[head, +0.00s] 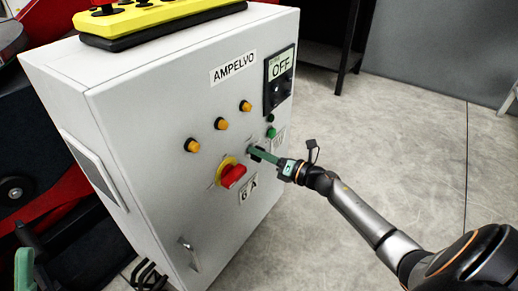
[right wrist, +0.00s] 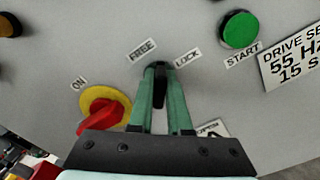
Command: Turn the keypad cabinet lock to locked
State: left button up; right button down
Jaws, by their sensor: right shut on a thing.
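The grey control cabinet (head: 150,130) stands at the left in the head view. Its lock is a small black knob (right wrist: 159,88) between the FREE label (right wrist: 142,49) and the LOCK label (right wrist: 188,58). The knob's upper end shows between the labels; I cannot tell its exact setting. My right gripper (head: 262,155), with green fingers, reaches the cabinet front from the right. In the right wrist view its fingers (right wrist: 160,95) are shut on the knob, hiding part of it. A green piece (head: 24,268) at the lower left edge may be my left gripper; its jaws are unclear.
A red rotary switch (head: 232,177) on a yellow plate sits just left of the lock. A green START button (right wrist: 240,29) is at its upper right. Open floor (head: 400,130) lies to the right.

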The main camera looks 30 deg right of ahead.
jog(key=m+p, duration=0.2)
jog(key=m, duration=0.2)
jog(key=shift+m, duration=0.3)
pick_arm(q)
jog(key=shift+m, duration=0.4)
jog(key=r+p, duration=0.1)
jog(key=r, duration=0.1)
jog(key=r+p, duration=0.1)
jog(key=r, duration=0.1)
jog(key=shift+s+a+r, duration=0.1)
jog(key=shift+a+r, duration=0.1)
jog(key=shift+r, duration=0.2)
pick_arm(e)
jog(key=m, duration=0.5)
jog(key=shift+f, duration=0.15)
pick_arm(q)
jog(key=shift+r, duration=0.1)
pick_arm(e)
jog(key=shift+m, duration=0.3)
jog(key=c, duration=0.9)
grip_release()
pick_arm(q)
jog(key=shift+r+p, duration=0.1)
jog(key=shift+p, duration=0.2)
pick_arm(e)
jog(key=shift+o, duration=0.2)
jog(key=shift+d, duration=0.1)
